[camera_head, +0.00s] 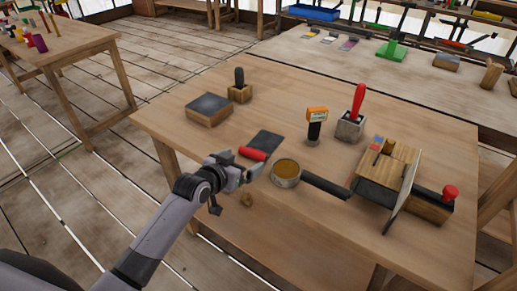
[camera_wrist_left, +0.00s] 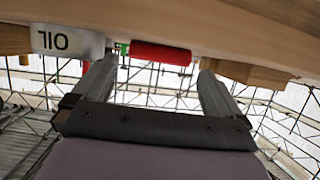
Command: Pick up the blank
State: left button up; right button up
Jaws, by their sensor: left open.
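Nothing in view is plainly marked as the blank, and I cannot tell for sure which piece it is. A red cylinder (camera_head: 252,153) lies just beyond the gripper, against a dark flat sheet (camera_head: 267,142). In the left wrist view the red cylinder (camera_wrist_left: 161,53) shows between the two spread fingers (camera_wrist_left: 158,68), beyond their tips. The left gripper is open and empty. My right gripper is not in view.
A tin (camera_head: 286,174) stands right of the gripper; its lettering shows upside down in the left wrist view (camera_wrist_left: 67,42). A dark bar (camera_head: 325,186), a wooden block assembly (camera_head: 390,165) and a red-handled tool (camera_head: 358,104) stand further right. A dark-topped block (camera_head: 209,109) sits behind.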

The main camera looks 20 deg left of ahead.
aim_at(251, 152)
pick_arm(q)
jog(key=shift+r+x, duration=0.15)
jog(key=shift+x, duration=1.15)
jog(key=shift+r+x, duration=0.15)
jog(key=shift+x, duration=1.15)
jog(key=shift+w, duration=0.15)
jog(key=c, duration=1)
jog(key=shift+r, duration=0.15)
jog(key=shift+c, duration=0.3)
jog(key=shift+r, duration=0.1)
